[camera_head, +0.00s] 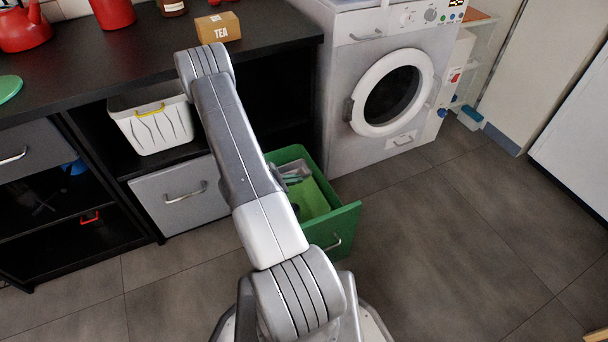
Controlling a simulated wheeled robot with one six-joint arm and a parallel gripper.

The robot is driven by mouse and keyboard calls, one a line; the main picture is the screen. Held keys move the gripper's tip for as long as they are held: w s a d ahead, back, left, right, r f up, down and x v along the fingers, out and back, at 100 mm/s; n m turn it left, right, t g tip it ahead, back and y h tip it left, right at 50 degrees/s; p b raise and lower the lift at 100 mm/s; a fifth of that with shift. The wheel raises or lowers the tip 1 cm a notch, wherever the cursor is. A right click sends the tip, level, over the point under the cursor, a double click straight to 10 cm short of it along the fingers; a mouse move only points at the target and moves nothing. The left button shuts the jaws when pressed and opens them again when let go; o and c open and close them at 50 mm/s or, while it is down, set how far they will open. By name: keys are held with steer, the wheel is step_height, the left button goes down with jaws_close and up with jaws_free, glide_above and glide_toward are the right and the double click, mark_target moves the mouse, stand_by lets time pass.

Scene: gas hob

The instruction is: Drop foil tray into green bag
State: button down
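My arm reaches up from the bottom middle to the front of the dark worktop. An open green drawer (348,222) stands out from the low cabinet, partly hidden by my arm. Inside it is a bright green piece (311,198), which may be the green bag; I cannot tell. No foil tray can be made out for certain.
A tea box (218,27), red kettle (24,27) and jars stand on the worktop (110,62). A white basket (152,124) sits on a shelf above a shut grey drawer (182,196). A washing machine (385,85) stands right of the cabinet.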

step_height(320, 180, down, 6)
steer(key=shift+a+r+b, duration=0.1)
steer(key=shift+b, duration=1.1)
steer(key=c, duration=1.6)
jaws_free()
steer(key=p+v, duration=0.3)
steer(key=v, duration=1)
steer(key=shift+s+a+r, duration=0.15)
steer(key=shift+a, duration=0.15)
